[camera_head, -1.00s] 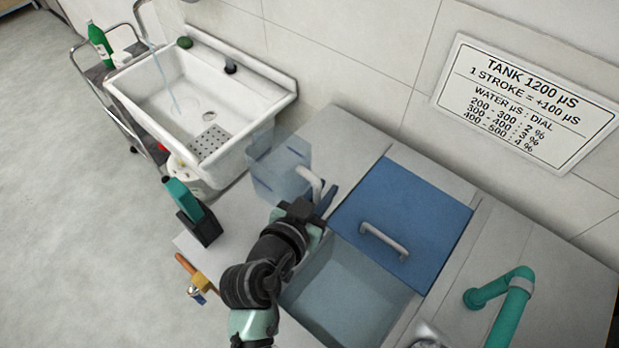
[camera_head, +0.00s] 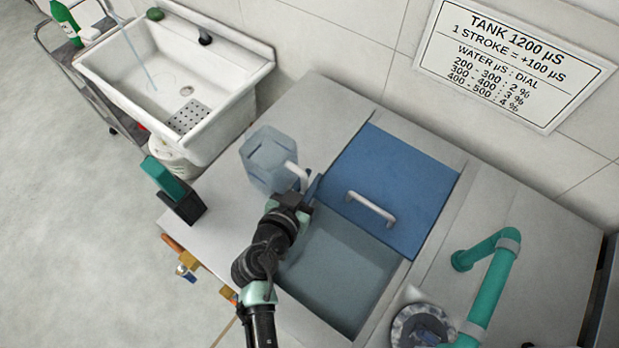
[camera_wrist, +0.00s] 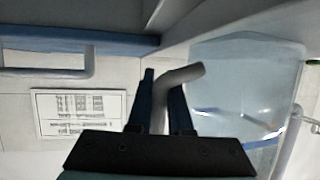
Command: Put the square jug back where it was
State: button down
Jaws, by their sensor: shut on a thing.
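The square jug (camera_head: 268,158) is a clear, pale blue container with a light grey handle. In the head view it is over the grey counter, left of the blue lid. I cannot tell whether its base touches the counter. My gripper (camera_head: 308,186) is shut on the jug's handle, at the jug's right side. In the wrist view the two dark fingers of my gripper (camera_wrist: 162,98) stand on either side of the grey handle. The jug's clear body (camera_wrist: 245,85) fills the right of that view. The arm partly hides the near side of the jug.
A blue lid (camera_head: 400,175) with a grey handle covers part of the tank, and the open basin (camera_head: 335,280) lies in front. A green-and-black device (camera_head: 176,192) stands left. The white sink (camera_head: 130,90) is at the back left. A green pipe (camera_head: 490,285) rises right.

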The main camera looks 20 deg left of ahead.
jog(key=shift+r, duration=0.1)
jog(key=c, duration=0.8)
grip_release()
jog(key=shift+c, duration=0.2)
jog(key=b+v, duration=0.1)
jog(key=v, duration=1.1)
jog(key=shift+b, duration=0.3)
jog(key=shift+s, duration=0.1)
